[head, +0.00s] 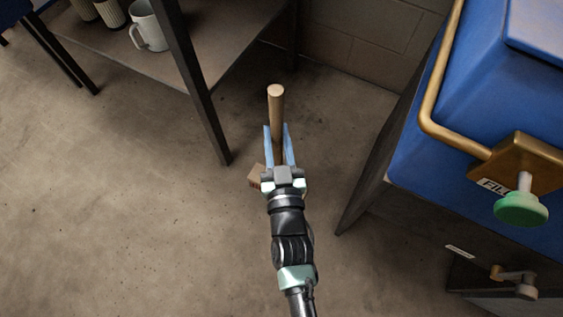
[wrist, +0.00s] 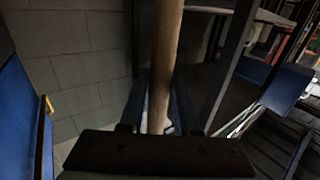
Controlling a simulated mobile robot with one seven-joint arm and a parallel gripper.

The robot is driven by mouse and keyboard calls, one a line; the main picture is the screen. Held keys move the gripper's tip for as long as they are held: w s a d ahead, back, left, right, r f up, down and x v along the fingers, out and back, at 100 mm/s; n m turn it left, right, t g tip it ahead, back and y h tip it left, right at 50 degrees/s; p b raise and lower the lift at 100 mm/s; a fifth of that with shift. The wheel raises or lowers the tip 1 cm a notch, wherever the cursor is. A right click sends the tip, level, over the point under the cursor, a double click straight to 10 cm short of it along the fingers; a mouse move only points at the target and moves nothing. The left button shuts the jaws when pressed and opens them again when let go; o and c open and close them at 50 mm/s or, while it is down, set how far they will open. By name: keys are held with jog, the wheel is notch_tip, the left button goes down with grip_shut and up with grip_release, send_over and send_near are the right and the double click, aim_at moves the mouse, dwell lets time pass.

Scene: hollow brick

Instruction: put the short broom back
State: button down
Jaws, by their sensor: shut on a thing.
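The short broom (head: 276,104) has a round wooden handle that points up toward the head camera. Part of its pale wooden head (head: 256,176) shows low down, left of the gripper; the rest of the head is hidden behind my gripper and arm. My gripper (head: 278,134) has its two blue fingers on either side of the handle and is shut on it. In the wrist view the handle (wrist: 164,50) runs upright through the middle, between the dark fingers (wrist: 160,110). I cannot tell whether the broom touches the floor.
A dark-legged shelf with a white mug (head: 149,26) stands at upper left; its leg (head: 205,100) is near the broom. A blue cabinet (head: 420,150) with a brass rail and green knob (head: 521,208) stands right. A block wall (head: 360,40) is behind. Concrete floor (head: 110,210) is clear at left.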

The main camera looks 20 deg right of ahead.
jog(key=shift+w+d+f+b, duration=0.1)
jog(key=shift+d+f+b, duration=0.2)
jog(key=shift+f+b, duration=0.35)
jog(key=shift+w+d+f+b, duration=0.1)
jog(key=shift+d+f+b, duration=0.15)
jog(key=shift+f+b, duration=0.4)
notch_tip(320, 180, down, 10)
jog(key=b, duration=0.7)
jog(key=shift+r, duration=0.15)
jog(key=c, duration=1.1)
grip_release()
jog(key=shift+s+f, duration=0.1)
jog(key=shift+f, duration=0.2)
jog(key=o, duration=0.5)
jog(key=shift+c, duration=0.2)
